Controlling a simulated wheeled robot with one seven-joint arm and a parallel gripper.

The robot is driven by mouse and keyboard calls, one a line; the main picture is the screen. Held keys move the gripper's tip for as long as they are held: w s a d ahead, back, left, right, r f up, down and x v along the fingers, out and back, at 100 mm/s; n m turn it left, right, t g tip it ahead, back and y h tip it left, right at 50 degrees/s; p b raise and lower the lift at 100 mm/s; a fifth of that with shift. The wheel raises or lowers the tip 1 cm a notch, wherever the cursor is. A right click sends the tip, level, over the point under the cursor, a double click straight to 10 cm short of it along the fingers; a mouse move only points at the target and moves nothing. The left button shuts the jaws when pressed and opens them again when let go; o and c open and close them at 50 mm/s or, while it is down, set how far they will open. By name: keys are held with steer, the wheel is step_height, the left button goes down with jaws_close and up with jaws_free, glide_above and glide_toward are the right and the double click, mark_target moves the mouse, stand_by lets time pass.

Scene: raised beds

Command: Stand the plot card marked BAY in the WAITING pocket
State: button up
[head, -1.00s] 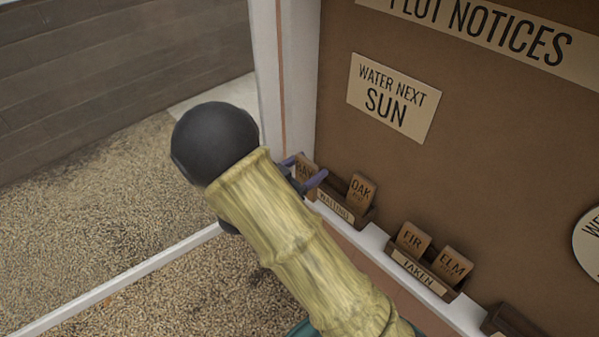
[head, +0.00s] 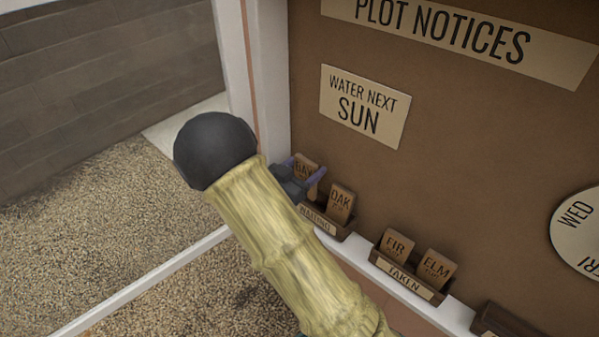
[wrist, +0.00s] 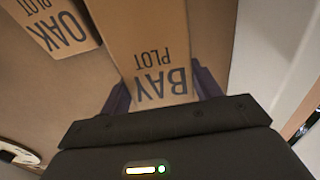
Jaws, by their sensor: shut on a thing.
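The plot card marked BAY (head: 306,166) is held between the two purple fingers of my gripper (head: 303,174). In the wrist view the BAY card (wrist: 150,50) appears upside down, with my gripper (wrist: 163,92) shut on its lettered end. The WAITING pocket (head: 316,219) is a small dark wooden holder on the white ledge, and the OAK card stands in its right part. The BAY card is up and to the left of OAK in the head view.
The OAK card (head: 341,202) is close beside the held card. The TAKEN pocket (head: 403,277) holds FIR (head: 397,246) and ELM (head: 435,268). Another dark pocket (head: 505,322) is at lower right. The brown notice board is behind, and a white post (head: 264,75) rises at left.

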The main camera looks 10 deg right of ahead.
steer(key=shift+w+d+f, duration=0.1)
steer(key=shift+w+d, duration=0.35)
steer(key=shift+d, duration=0.15)
steer(key=shift+d+f+b, duration=0.1)
steer(key=shift+f+b, duration=0.7)
steer(key=shift+f, duration=0.1)
steer(key=o, duration=1)
steer(key=shift+o, duration=0.2)
steer(key=b+v, duration=0.5)
steer(key=v, duration=1.2)
steer(key=shift+a, duration=0.2)
steer(key=shift+s, duration=0.1)
